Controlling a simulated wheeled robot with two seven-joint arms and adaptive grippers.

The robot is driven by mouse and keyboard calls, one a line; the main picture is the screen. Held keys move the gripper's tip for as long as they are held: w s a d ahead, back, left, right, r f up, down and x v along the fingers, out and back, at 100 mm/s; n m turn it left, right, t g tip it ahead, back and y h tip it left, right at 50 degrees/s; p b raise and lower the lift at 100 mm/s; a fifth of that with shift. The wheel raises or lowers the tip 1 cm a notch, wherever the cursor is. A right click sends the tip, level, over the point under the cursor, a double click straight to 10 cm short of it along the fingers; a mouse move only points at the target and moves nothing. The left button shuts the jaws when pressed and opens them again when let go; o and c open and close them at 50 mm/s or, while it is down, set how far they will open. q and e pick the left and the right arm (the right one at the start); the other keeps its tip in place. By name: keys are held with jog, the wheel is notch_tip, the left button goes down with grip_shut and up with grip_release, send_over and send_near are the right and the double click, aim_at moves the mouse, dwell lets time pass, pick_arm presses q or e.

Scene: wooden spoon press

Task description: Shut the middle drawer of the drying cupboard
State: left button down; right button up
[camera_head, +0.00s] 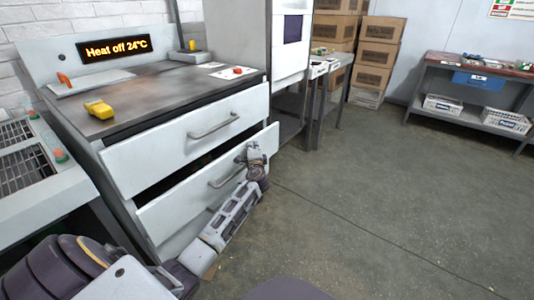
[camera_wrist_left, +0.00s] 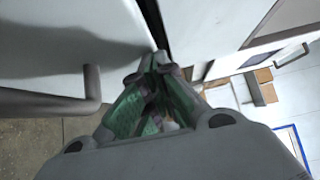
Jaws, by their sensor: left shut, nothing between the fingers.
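The drying cupboard (camera_head: 170,240) stands at the left with white drawer fronts. Its middle drawer (camera_head: 178,203) is pulled partly out, with a dark gap above its front. Its bar handle (camera_head: 227,178) is near the centre of that front. My left gripper (camera_head: 250,153) is shut and empty, at the right part of the middle drawer's front, near its top edge. In the left wrist view the green-padded fingertips (camera_wrist_left: 158,62) meet beside a white panel with a bar handle (camera_wrist_left: 92,85); contact is not clear. The right gripper is not in view.
The top drawer (camera_head: 185,135) looks shut. A yellow object (camera_head: 98,109) lies on the cupboard's dark top, below a display reading "Heat off 24°C" (camera_head: 115,48). A grille-topped unit (camera_head: 30,190) stands at the left. Open floor (camera_head: 370,200) lies to the right, before a workbench (camera_head: 470,70).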

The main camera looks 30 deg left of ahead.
pick_arm(q)
jog(key=a, duration=0.6)
jog(key=shift+w+a, duration=0.15)
jog(key=shift+w, duration=0.05)
jog(key=shift+a, duration=0.45)
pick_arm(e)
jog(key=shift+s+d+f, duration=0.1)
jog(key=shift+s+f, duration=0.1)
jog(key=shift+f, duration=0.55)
pick_arm(q)
jog(key=shift+a+r, duration=0.1)
jog(key=shift+a, duration=0.05)
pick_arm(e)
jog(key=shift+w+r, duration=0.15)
